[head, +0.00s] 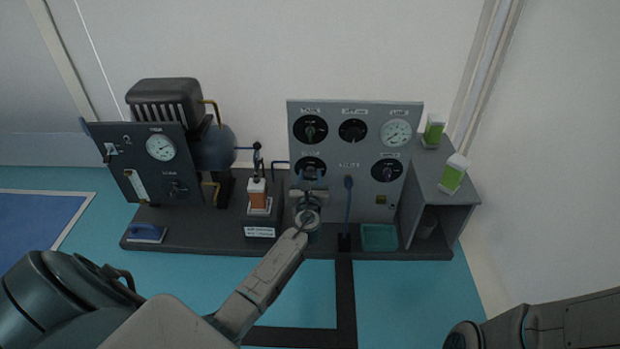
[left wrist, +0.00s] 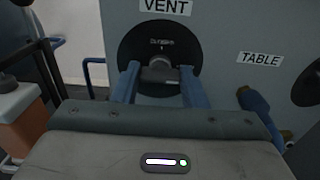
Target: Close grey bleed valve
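The grey valve knob (left wrist: 158,70) sits on a round black dial (left wrist: 160,45) under a VENT label in the left wrist view. The dial's small lettering is hard to read. In the head view this dial (head: 306,163) is the lower left one on the upright grey panel (head: 352,135), partly covered by my gripper. My left gripper (head: 311,178) points at it, and its blue fingers (left wrist: 160,84) stand on either side of the knob, apart, with narrow gaps seeming to remain. My right gripper is out of view; only part of that arm shows at the lower right.
A blue-handled lever (head: 348,200) stands right of my gripper, near the TABLE label. An orange and white bottle (head: 259,196) stands close on the left. A teal tray (head: 380,237) and grey shelf box (head: 440,190) are at the right. A black gauge panel (head: 150,175) is at the left.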

